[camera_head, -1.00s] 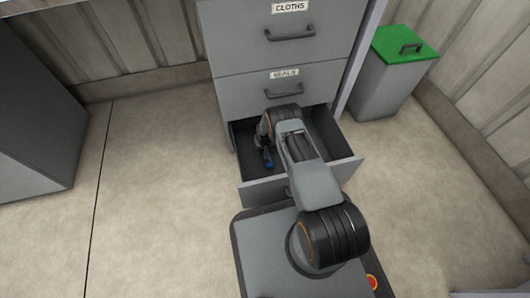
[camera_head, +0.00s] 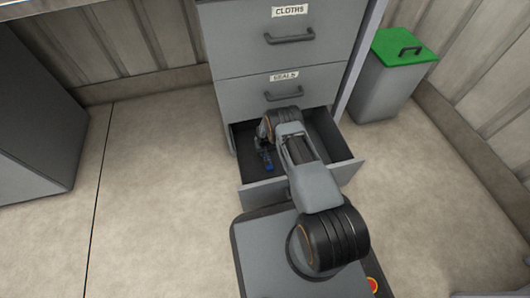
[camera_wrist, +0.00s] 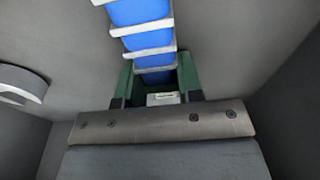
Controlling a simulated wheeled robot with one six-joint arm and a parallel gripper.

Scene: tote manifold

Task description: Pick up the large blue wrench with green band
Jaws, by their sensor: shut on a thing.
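In the wrist view, the blue wrench (camera_wrist: 148,41) is a blue length with pale cross ridges, running from the top edge down between the fingers. My gripper (camera_wrist: 156,90) is shut on it there, with dark green pieces on both sides. I cannot tell whether a green band is among them. The wrench's ends are hidden or out of view, and I cannot tell whether it touches the drawer floor.
The open drawer (camera_head: 277,189) has walls close around my gripper. Shut drawers labelled SEALS (camera_head: 284,77) and CLOTHS (camera_head: 290,11) are above it. A pale curved object (camera_wrist: 22,82) is at the left in the wrist view. A green-lidded bin (camera_head: 385,87) stands right of the cabinet.

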